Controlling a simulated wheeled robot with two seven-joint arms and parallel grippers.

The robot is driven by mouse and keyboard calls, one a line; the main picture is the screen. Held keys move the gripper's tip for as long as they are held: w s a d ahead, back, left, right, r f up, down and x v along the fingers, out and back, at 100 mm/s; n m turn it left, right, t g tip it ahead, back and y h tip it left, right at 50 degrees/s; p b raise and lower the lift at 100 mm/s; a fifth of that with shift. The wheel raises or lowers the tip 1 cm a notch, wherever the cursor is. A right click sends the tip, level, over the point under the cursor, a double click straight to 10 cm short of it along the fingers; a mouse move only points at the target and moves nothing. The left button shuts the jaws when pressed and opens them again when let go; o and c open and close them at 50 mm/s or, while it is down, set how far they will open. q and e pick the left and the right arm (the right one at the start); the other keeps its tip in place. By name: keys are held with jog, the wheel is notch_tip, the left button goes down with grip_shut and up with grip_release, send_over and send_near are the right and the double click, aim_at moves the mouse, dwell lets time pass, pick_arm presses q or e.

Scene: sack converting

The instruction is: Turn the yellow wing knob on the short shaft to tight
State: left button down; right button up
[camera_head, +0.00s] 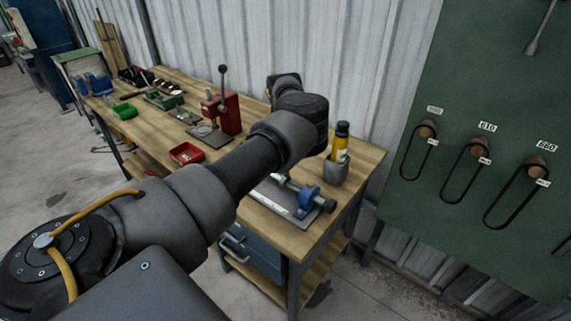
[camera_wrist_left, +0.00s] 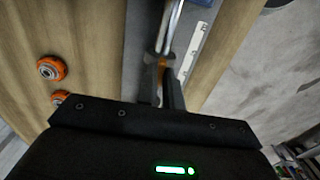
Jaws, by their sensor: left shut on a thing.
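My left gripper (camera_wrist_left: 163,72) shows in the left wrist view, with its two dark fingers close together at the end of a metal shaft (camera_wrist_left: 172,28). It is shut on the yellow wing knob (camera_wrist_left: 186,66); only a small orange-yellow patch of the knob shows by the fingertips. The rest of the knob is hidden, and I cannot tell its angle. In the head view my left arm hides the gripper and the knob. Part of the shaft fixture with a blue block (camera_head: 309,197) shows beyond the arm on the bench. My right gripper is in neither view.
The wooden bench (camera_head: 363,163) holds a yellow bottle (camera_head: 340,143) in a grey holder, a red press (camera_head: 228,113), a red tray (camera_head: 186,153) and a green tray (camera_head: 125,111). Two orange rollers (camera_wrist_left: 51,68) lie left of the gripper. A green board (camera_head: 455,215) with hanging belts stands right.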

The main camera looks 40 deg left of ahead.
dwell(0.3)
pick_arm(q)
jog(key=c, duration=1.5)
grip_release()
jog(key=shift+c, duration=0.2)
jog(key=shift+r, duration=0.1)
notch_tip(320, 180, up, 11)
jog(key=b, duration=0.1)
jog(key=shift+f, duration=0.2)
